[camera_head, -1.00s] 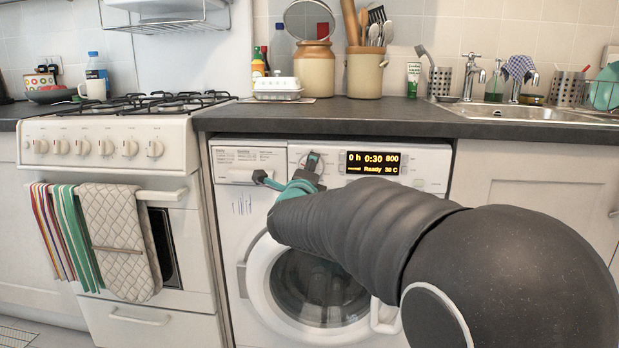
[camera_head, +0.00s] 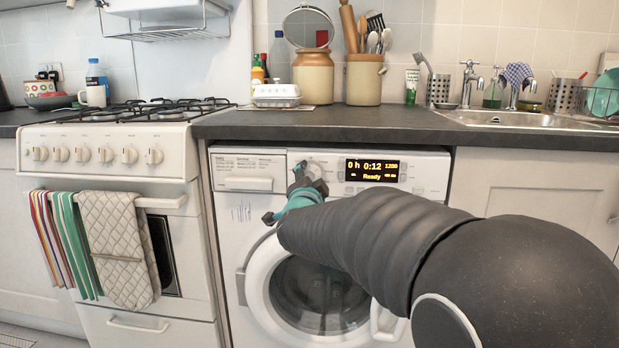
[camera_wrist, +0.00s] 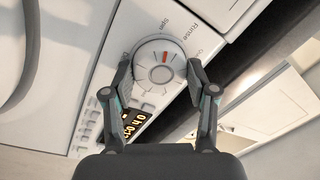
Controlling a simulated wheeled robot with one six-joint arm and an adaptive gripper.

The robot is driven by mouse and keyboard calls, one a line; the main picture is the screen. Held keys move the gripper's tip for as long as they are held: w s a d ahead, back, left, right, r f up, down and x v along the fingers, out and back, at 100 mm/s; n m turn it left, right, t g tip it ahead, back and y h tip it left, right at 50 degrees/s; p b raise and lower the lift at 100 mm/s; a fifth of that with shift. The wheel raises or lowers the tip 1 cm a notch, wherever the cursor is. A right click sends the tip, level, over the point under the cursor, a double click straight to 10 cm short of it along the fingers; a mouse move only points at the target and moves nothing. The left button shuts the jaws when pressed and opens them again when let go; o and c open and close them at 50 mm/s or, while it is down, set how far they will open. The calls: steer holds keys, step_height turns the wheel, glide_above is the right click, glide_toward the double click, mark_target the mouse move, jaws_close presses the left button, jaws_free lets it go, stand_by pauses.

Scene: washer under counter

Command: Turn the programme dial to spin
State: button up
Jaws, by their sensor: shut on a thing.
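The programme dial (camera_wrist: 160,74) is a round, light-coloured knob with a red mark, on the washer's panel. In the wrist view the red mark points toward the printed word Spin, with Rinse beside it. My gripper (camera_wrist: 158,70) has one finger on either side of the dial and is shut on it. In the head view my teal and grey gripper (camera_head: 299,193) is at the panel and partly covers the dial (camera_head: 314,170).
The washer (camera_head: 228,215) stands under a dark counter (camera_head: 330,121), its round door closed. A cooker (camera_head: 105,165) with knobs and hanging towels is to the left. A sink (camera_head: 515,118) is to the right. Jars and an egg box stand on the counter above.

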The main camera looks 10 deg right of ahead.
steer(key=shift+n, duration=0.6)
steer(key=o, duration=1.2)
steer(key=shift+c, duration=0.2)
steer(key=v, duration=1.2)
steer(key=shift+d, duration=0.1)
